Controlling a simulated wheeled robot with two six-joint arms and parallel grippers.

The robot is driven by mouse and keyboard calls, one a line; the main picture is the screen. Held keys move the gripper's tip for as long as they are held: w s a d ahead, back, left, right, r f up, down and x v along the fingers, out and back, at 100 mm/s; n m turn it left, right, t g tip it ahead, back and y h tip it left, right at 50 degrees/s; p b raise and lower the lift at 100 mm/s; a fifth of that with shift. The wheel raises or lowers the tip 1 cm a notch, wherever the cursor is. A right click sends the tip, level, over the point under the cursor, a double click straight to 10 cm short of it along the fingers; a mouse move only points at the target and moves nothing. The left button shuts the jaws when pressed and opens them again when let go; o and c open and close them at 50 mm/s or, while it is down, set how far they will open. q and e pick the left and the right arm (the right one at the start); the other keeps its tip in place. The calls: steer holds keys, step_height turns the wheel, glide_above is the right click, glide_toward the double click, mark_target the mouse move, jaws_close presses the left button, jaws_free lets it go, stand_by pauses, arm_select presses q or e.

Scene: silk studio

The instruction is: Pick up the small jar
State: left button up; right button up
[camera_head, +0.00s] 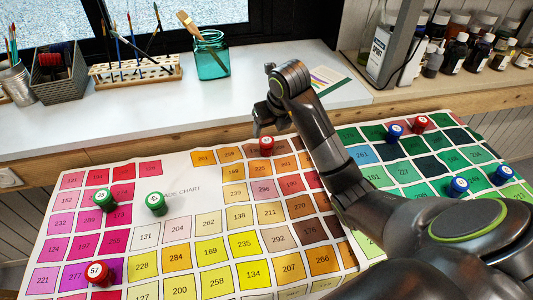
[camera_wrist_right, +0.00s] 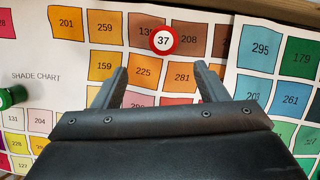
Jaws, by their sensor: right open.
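Several small jars with coloured, numbered lids stand on the shade chart; which one is meant I cannot tell. A red-lidded jar (camera_head: 266,146) stands near the chart's back edge, just below my right gripper (camera_head: 270,119) in the head view. In the right wrist view this jar (camera_wrist_right: 163,41) reads 37 and lies beyond the open fingertips of my right gripper (camera_wrist_right: 160,70), roughly centred between them. The gripper is empty and apart from the jar. Two green-lidded jars (camera_head: 105,200) (camera_head: 156,204) and a red-lidded jar (camera_head: 99,273) stand at the left. My left gripper is out of view.
The shade chart (camera_head: 180,171) covers the near table. More red and blue jars (camera_head: 459,187) stand on its green part at right. Behind, a white counter (camera_head: 130,108) holds a teal glass jar (camera_head: 211,56), a brush rack (camera_head: 135,70) and a basket (camera_head: 60,72).

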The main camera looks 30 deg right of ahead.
mark_target(268, 142)
steer(key=b+x, duration=0.3)
steer(key=x, duration=0.3)
steer(key=shift+w+f, duration=0.15)
steer(key=shift+d+x, duration=0.15)
steer(key=shift+x, duration=1.35)
steer(key=shift+d+x, duration=0.2)
steer(key=shift+x, duration=1.25)
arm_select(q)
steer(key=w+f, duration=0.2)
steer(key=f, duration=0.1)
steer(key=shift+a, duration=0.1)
arm_select(e)
steer(key=shift+c, duration=0.5)
steer(key=c, duration=1)
